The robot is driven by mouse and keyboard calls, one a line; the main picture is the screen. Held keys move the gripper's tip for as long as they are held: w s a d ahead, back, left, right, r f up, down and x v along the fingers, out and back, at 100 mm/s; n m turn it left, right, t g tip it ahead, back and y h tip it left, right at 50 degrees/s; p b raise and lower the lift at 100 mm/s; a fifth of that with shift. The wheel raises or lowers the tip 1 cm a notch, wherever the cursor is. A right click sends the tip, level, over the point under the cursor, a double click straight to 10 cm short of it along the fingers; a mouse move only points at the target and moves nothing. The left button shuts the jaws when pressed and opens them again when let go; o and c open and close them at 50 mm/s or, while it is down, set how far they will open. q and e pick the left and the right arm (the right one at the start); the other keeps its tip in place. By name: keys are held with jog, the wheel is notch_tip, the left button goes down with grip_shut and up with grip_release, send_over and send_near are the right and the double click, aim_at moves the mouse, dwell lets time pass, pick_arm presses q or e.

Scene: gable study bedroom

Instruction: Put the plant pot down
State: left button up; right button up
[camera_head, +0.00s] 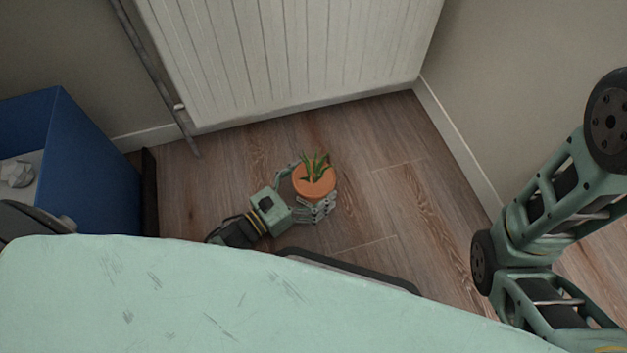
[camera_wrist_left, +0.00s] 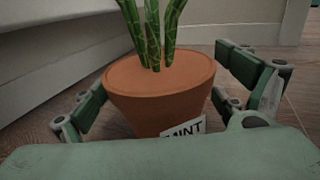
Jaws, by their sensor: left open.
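The plant pot (camera_head: 314,184) is orange-brown terracotta with green spiky leaves, and it stands upright low by the wooden floor. It also shows in the left wrist view (camera_wrist_left: 160,97), with a white label reading "MINT" on its front. My left gripper (camera_head: 311,186) is open, with one finger on each side of the pot. In the left wrist view there is a gap between the left finger and the pot. The pot's base is hidden there, so I cannot see its contact with the floor. My right gripper is out of view; only right arm links show.
A white radiator (camera_head: 290,50) stands along the wall behind, with a pipe (camera_head: 155,75) at its left. A blue box-like unit (camera_head: 95,165) is at the left. The wooden floor (camera_head: 390,170) right of the pot is clear up to the skirting board (camera_head: 457,145).

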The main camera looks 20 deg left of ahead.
pick_arm(q)
jog(key=p+v, duration=0.4)
jog(key=v, duration=0.6)
jog(key=shift+s+a+r, duration=0.1)
jog(key=shift+s+a, duration=0.05)
jog(key=shift+v, duration=0.8)
